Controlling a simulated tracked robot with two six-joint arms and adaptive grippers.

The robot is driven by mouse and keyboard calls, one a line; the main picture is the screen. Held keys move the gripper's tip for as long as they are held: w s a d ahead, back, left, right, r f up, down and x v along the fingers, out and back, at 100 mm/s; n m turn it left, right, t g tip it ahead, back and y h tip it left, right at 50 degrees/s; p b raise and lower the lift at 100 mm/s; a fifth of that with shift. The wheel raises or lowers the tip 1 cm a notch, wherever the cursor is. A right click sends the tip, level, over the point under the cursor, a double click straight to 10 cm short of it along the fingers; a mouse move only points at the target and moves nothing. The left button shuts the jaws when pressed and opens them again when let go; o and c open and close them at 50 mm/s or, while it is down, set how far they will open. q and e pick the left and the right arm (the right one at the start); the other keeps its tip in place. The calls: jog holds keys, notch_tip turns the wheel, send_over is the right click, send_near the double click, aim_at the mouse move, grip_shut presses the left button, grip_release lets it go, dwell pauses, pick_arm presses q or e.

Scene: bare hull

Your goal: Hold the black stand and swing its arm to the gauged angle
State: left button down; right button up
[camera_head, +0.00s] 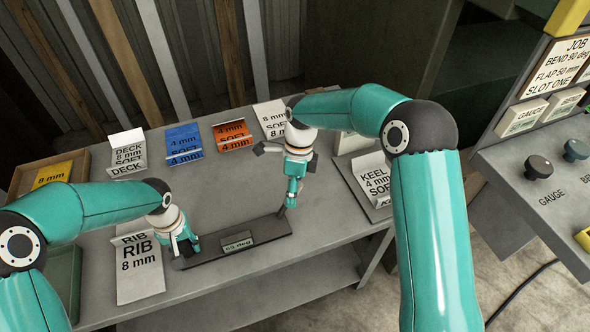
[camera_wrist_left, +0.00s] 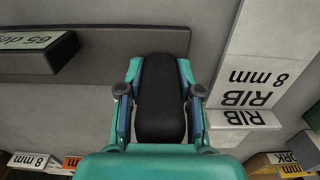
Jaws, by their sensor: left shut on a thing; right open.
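The black stand (camera_head: 212,252) is a long, low dark bar lying along the front of the bench. A small block on it carries a label (camera_head: 238,243) that reads 65 deg upside down in the left wrist view (camera_wrist_left: 38,40). My left gripper (camera_head: 186,252) is shut on a black rounded part (camera_wrist_left: 160,100) at the stand's left end. My right gripper (camera_head: 291,203) is open, pointing down at the stand's right end. A small dark upright piece (camera_head: 282,212) shows beside its fingertips; I cannot tell whether they touch. The stand's swinging arm is not clearly distinguishable.
A RIB 8 mm plate (camera_head: 139,265) lies just left of the stand. DECK (camera_head: 127,152), blue (camera_head: 183,142), orange (camera_head: 232,136) and white cards line the back. A KEEL holder (camera_head: 372,184) stands right. A control panel (camera_head: 545,180) is at far right. Mid-bench is clear.

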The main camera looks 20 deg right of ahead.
jog(key=v, duration=1)
jog(key=shift+f, duration=0.1)
dwell(0.5)
pick_arm(q)
jog(key=c, duration=0.7)
grip_release()
jog(key=shift+r, duration=0.1)
notch_tip(320, 180, up, 11)
jog(key=shift+r, duration=0.35)
